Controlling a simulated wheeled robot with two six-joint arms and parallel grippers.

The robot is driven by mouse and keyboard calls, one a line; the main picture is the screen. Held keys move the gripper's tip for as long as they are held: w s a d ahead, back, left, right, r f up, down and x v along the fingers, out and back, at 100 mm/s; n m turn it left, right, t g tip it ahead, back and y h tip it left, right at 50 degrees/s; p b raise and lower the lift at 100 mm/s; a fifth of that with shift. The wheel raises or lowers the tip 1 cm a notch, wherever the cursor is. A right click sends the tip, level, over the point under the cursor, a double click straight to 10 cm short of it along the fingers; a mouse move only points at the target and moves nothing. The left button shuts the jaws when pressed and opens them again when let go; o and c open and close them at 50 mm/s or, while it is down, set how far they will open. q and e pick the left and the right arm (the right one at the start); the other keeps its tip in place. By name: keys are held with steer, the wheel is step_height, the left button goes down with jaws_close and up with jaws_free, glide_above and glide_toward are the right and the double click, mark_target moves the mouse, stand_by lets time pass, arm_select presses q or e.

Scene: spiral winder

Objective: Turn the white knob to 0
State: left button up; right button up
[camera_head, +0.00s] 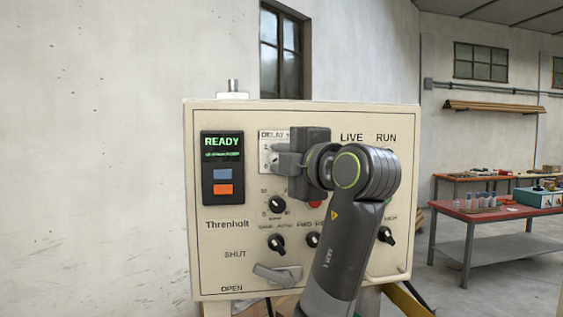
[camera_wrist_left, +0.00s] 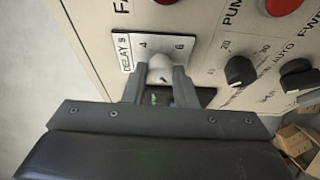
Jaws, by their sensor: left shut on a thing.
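The white knob (camera_wrist_left: 160,68) sits on a white plate (camera_wrist_left: 124,52) marked "DELAY S", with the numbers 4 and 6 showing in the left wrist view. My left gripper (camera_wrist_left: 158,84) is shut on the knob, one finger on each side. A short dark mark shows on the knob; I cannot tell which number it points to, and no 0 on this plate is readable. In the head view my left gripper (camera_head: 284,160) is at the plate (camera_head: 271,135) and hides the knob. My right gripper is in neither view.
The cream panel (camera_head: 215,275) also carries a display (camera_head: 222,147) reading "READY", several black knobs (camera_head: 277,204) below the plate, and a grey lever (camera_head: 277,275) near "OPEN". In the left wrist view a black knob (camera_wrist_left: 239,70) and red buttons are close by. A red table (camera_head: 480,212) stands farther right.

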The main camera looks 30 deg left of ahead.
arm_select(q)
steer(key=shift+r+n+h, duration=0.2)
steer(key=shift+n+h, duration=0.2)
steer(key=shift+n, duration=0.3)
steer(key=o, duration=0.6)
steer(key=shift+c, duration=0.2)
steer(key=o, duration=0.4)
steer(key=shift+w+f, duration=0.15)
steer(key=shift+w, duration=0.1)
steer(key=shift+o, duration=0.2)
steer(key=b+v, duration=0.6)
steer(key=v, duration=1.1)
steer(key=shift+d+b, duration=0.25)
steer(key=shift+b, duration=0.1)
